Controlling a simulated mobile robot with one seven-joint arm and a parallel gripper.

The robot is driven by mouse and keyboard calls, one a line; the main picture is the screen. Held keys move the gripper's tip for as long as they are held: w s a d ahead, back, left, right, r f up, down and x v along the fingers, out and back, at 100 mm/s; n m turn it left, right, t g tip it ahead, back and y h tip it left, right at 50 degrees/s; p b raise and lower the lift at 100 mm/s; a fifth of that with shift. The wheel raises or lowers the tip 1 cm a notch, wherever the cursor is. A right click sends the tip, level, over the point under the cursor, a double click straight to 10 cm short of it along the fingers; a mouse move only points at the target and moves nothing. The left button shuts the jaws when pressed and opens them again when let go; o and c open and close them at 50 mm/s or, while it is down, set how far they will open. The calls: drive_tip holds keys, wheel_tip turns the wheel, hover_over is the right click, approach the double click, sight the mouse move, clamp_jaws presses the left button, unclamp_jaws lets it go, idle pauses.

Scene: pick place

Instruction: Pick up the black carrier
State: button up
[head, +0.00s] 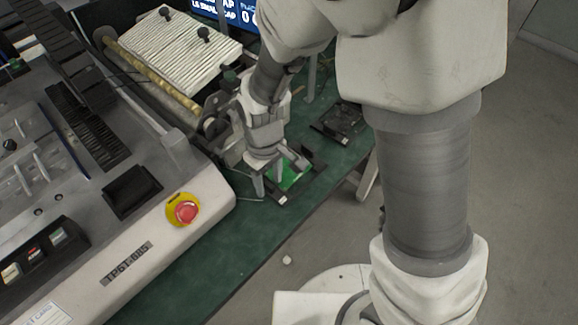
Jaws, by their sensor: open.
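A black carrier (317,164) lies on the green bench top, with a bright green board (291,177) on it. My gripper (279,179) is in the head view, pointing down over the carrier's left and back part. Its fingers are apart and it is open, with nothing visibly held. The gripper and wrist hide part of the carrier and board. I cannot tell whether the fingertips touch the carrier.
A second dark, flat object (341,122) lies behind the carrier, to the right. A large grey machine (150,215) with a red button (184,211) stands to the left. The green bench (250,235) is clear in front of the carrier.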

clamp_jaws()
drive_tip(key=shift+r, duration=0.1)
idle(0.5)
